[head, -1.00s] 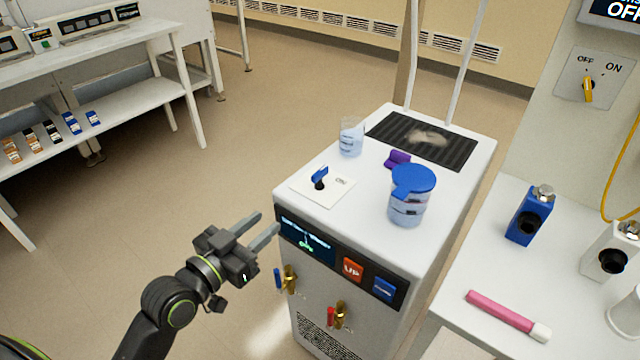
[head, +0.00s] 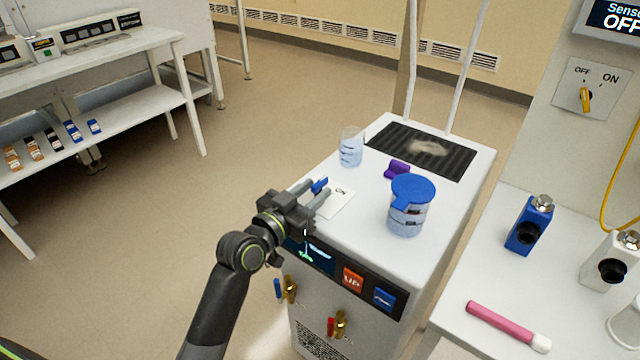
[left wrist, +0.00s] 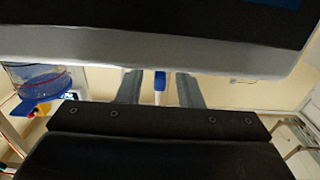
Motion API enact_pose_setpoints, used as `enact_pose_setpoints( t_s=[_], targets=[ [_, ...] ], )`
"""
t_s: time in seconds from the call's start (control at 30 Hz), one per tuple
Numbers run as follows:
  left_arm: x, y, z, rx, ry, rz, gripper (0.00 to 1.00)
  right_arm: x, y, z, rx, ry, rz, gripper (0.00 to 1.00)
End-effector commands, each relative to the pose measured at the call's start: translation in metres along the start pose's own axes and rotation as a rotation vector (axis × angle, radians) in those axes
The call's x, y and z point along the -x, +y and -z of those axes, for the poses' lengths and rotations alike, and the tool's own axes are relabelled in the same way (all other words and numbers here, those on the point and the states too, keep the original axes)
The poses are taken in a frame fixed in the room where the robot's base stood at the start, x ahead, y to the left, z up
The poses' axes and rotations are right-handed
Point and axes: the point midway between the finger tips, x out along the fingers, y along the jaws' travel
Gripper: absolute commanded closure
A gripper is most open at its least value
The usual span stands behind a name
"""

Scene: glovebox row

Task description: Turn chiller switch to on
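The white chiller (head: 450,200) stands in the middle of the head view. Its switch is a blue lever (head: 320,184) on a white plate (head: 336,205) with lettering that looks like ON at its right. My left gripper (head: 318,189) is over the plate at the chiller's near left corner. Its fingers are open, one on each side of the lever. The left wrist view also shows the blue lever (left wrist: 160,86) between the two parted fingers, with gaps on both sides. The gripper hides the lever's base and part of the plate. My right gripper is not in view.
On the chiller top are a blue-lidded beaker (head: 408,208), an open beaker (head: 351,148), a purple object (head: 397,169) and a dark grille (head: 425,146). The front has an orange UP button (head: 352,278) and valves (head: 340,322).

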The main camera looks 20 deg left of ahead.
Motion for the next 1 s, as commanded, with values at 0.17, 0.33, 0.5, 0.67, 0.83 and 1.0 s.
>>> enact_pose_setpoints(
  t_s=[0.17,0.33,0.5,0.67,0.83,1.0],
  targets=[
    [-0.021,0.0,0.001,0.0,0.001,0.0,0.67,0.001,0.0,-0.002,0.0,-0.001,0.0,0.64],
    [-0.028,0.0,0.0,0.0,0.0,0.001,0.67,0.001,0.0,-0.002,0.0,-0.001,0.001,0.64],
    [-0.028,0.0,0.0,0.0,0.001,0.001,0.67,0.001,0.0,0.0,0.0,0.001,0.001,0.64],
    [-0.028,0.0,0.0,0.0,0.001,0.001,0.79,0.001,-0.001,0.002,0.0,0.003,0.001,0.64],
    [-0.028,0.0,0.0,0.0,0.0,0.001,1.0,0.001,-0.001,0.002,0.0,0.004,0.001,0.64],
    [-0.028,0.0,0.0,0.0,0.0,0.0,1.0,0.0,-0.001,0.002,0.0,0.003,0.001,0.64]
  ],
)
